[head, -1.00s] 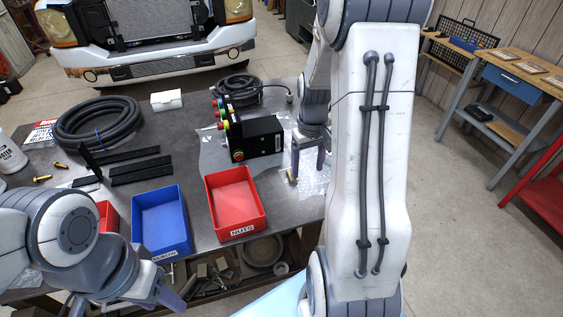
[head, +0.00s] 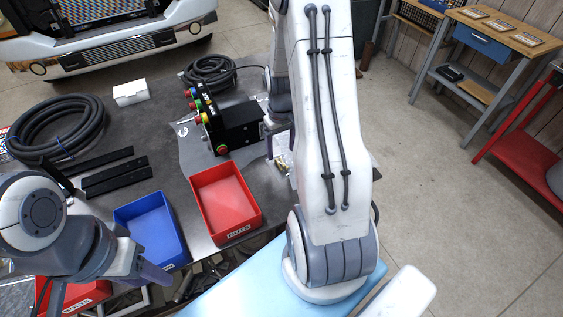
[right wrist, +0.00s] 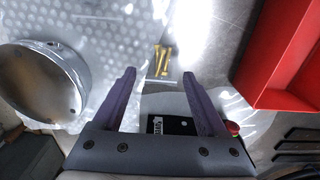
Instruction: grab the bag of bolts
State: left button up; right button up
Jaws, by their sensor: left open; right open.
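The bag of bolts (right wrist: 160,60) shows in the right wrist view as clear plastic with a few brass bolts inside, lying on the bench. In the head view the bag (head: 283,165) is small and partly hidden by my right arm, to the right of the red nuts bin. My right gripper (right wrist: 158,74) is open and empty, with the bolts just beyond and between its fingertips. In the head view the right gripper (head: 281,144) points down at the bag. My left gripper (head: 152,270) is open at the lower left, near the blue bin, and partly hidden.
The red nuts bin (head: 225,204), blue bin (head: 152,228) and black button box (head: 240,125) stand close by. A metal cylinder (right wrist: 38,82) sits on bubble wrap (right wrist: 105,35) beside the right gripper. A coiled hose (head: 62,128) lies at the left.

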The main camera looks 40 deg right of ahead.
aim_at(282, 161)
jog(key=shift+s+a+f+p, duration=0.1)
jog(key=shift+f+p, duration=0.25)
jog(key=shift+f, duration=0.85)
jog(key=shift+s+f+p, duration=0.1)
jog(key=shift+f+p, duration=0.2)
jog(key=shift+f, duration=0.85)
grip_shut()
jog(key=shift+r, duration=0.1)
